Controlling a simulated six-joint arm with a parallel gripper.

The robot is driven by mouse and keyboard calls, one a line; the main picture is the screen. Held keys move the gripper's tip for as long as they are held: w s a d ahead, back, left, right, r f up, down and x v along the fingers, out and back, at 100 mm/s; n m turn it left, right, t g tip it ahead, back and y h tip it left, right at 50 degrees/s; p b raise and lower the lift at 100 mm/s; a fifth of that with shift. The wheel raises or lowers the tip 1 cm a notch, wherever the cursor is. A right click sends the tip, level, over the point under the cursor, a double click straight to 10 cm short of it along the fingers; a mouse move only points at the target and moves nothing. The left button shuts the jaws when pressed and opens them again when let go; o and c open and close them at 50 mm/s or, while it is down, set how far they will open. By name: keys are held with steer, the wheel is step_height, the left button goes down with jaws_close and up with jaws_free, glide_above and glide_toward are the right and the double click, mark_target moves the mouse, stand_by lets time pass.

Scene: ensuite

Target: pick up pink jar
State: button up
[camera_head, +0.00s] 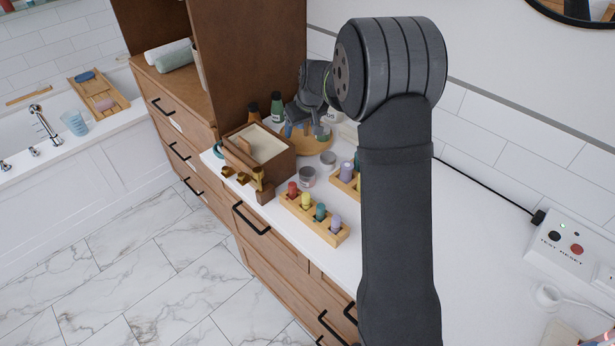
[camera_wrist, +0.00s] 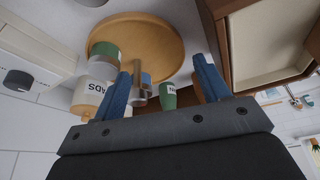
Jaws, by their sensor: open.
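My gripper (camera_head: 308,122) is open at the back of the counter, over a round wooden tray (camera_head: 314,147). In the wrist view its two blue fingers (camera_wrist: 162,68) stand apart, with the tray (camera_wrist: 165,35) beyond them. A small metallic jar with a blue top (camera_wrist: 144,86) and a green container (camera_wrist: 168,96) show between the fingers, not visibly gripped. I cannot make out a clearly pink jar; the gripper hides part of the tray.
A brown wooden box (camera_head: 262,152) stands left of the tray, by a tall wooden cabinet (camera_head: 244,60). Dark and green bottles (camera_head: 277,107) stand behind the box. A wooden holder with colored bottles (camera_head: 315,222) is nearer the front. The right counter (camera_head: 490,260) has free room.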

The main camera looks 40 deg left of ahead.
mark_target(308, 171)
steer(key=s+d+r+g+h, duration=0.1)
steer(key=s+d+r+h, duration=0.2)
steer(key=s+d+r, duration=0.55)
steer(key=shift+n, duration=0.4)
steer(key=f, duration=0.4)
steer(key=w+f, duration=0.1)
steer(key=f, duration=0.3)
steer(key=w+f, duration=0.1)
steer(key=f, duration=0.3)
steer(key=shift+d, duration=0.15)
step_height(308, 171, down, 5)
steer(key=shift+w, duration=0.1)
steer(key=c, duration=1)
steer(key=shift+c, duration=0.5)
steer(key=shift+r, duration=0.15)
